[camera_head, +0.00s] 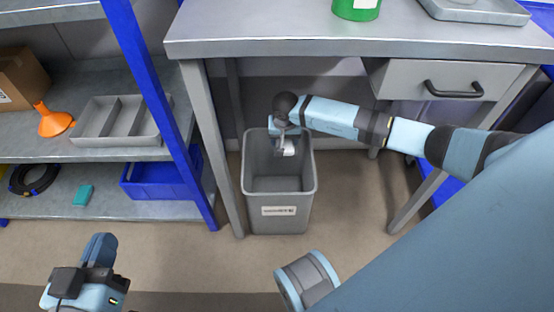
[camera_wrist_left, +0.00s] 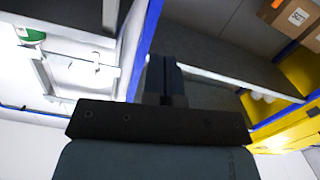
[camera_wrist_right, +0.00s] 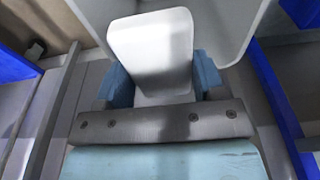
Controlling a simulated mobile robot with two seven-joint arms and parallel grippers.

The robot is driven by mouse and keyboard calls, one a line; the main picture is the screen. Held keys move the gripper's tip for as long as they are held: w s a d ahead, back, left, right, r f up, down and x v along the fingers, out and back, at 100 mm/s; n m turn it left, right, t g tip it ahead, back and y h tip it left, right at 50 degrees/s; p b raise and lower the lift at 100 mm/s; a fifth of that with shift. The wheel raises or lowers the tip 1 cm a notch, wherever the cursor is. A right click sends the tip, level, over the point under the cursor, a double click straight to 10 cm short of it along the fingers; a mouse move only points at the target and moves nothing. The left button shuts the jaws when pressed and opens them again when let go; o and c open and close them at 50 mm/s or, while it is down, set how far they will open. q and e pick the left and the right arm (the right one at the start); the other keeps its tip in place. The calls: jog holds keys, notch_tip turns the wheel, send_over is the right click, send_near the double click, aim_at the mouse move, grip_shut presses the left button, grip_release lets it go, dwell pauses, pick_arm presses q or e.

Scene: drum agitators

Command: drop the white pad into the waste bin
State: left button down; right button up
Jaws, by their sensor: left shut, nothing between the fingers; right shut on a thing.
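The white pad (camera_wrist_right: 150,45) is held between the fingers of my right gripper (camera_wrist_right: 155,85). In the head view, the pad (camera_head: 288,148) hangs just over the back part of the waste bin's opening, with my right gripper (camera_head: 281,138) above it. The waste bin (camera_head: 278,222) is a grey open-topped container with a white label, standing upright on the floor. Its inside looks empty where visible. In the right wrist view, the pale bin wall (camera_wrist_right: 235,25) lies behind the pad. My left gripper (camera_wrist_left: 166,78) is shut and empty, away from the bin.
A metal table (camera_head: 350,38) with a drawer (camera_head: 445,82) stands above and behind the bin. A green can (camera_head: 356,8) is on the table. At left, a blue-framed shelf holds a grey divided tray (camera_head: 120,141), an orange funnel (camera_head: 54,120) and a blue bin (camera_head: 146,190).

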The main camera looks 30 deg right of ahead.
notch_tip(320, 180, down, 2)
jog(key=shift+f+b, duration=0.25)
jog(key=shift+b, duration=0.3)
jog(key=shift+f, duration=0.2)
pick_arm(q)
jog(key=shift+w+a+r+m+t, duration=0.1)
jog(key=shift+w+a+m+t, duration=0.25)
jog(key=shift+w+m, duration=0.3)
jog(key=shift+s, duration=0.1)
pick_arm(e)
jog(key=shift+r, duration=0.1)
jog(key=o, duration=1)
jog(key=shift+c, duration=0.2)
